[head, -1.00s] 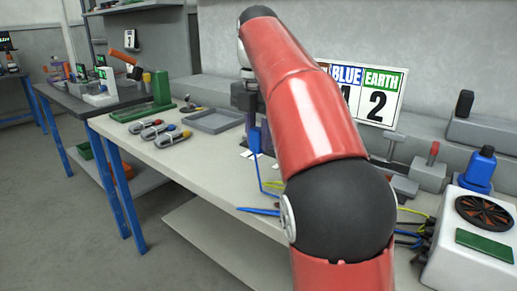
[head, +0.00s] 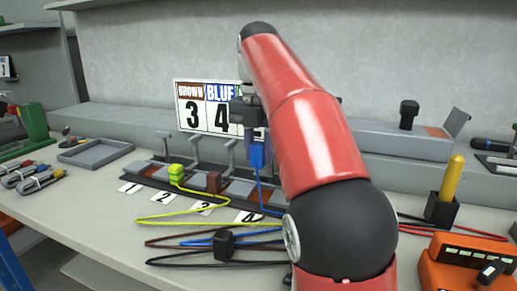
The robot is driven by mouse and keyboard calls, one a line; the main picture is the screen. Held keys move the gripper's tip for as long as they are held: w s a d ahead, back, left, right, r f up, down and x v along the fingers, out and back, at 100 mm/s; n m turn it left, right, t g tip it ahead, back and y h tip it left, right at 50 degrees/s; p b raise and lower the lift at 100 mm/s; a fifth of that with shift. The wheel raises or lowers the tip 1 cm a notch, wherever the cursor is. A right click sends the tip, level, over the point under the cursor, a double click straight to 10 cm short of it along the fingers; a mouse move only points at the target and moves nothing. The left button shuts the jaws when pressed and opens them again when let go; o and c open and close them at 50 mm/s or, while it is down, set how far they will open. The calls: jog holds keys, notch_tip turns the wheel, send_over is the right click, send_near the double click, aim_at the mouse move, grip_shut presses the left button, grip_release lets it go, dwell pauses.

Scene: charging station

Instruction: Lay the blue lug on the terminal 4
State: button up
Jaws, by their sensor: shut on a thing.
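My gripper (head: 260,138) is partly hidden by my red arm and is shut on the blue lug (head: 258,155). The blue lug hangs upright above the terminal strip, with its blue cable running down from it. Terminal 4 (head: 274,198) is at the right end of the visible strip, behind the number 4 card (head: 248,216) and partly covered by my arm. The lug appears above and slightly left of it; I cannot tell the exact gap. The sign (head: 207,108) reads brown 3, blue 4; its right part is hidden.
Raised levers (head: 193,136) stand behind the strip. Cables pass through a black holder (head: 223,244) in front. A grey tray (head: 97,152) is at left.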

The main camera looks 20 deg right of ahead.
dwell(0.4)
jog(key=b, duration=0.4)
send_over(258, 201)
jog(key=shift+f, duration=2.85)
jog(key=shift+s+p, duration=0.1)
jog(key=shift+p, duration=0.75)
jog(key=shift+f+b, duration=0.95)
jog(key=shift+f, duration=0.75)
jog(key=o, duration=0.9)
jog(key=shift+o, duration=0.7)
notch_tip(258, 201, up, 8)
jog(key=p, duration=0.3)
jog(key=shift+f, duration=0.1)
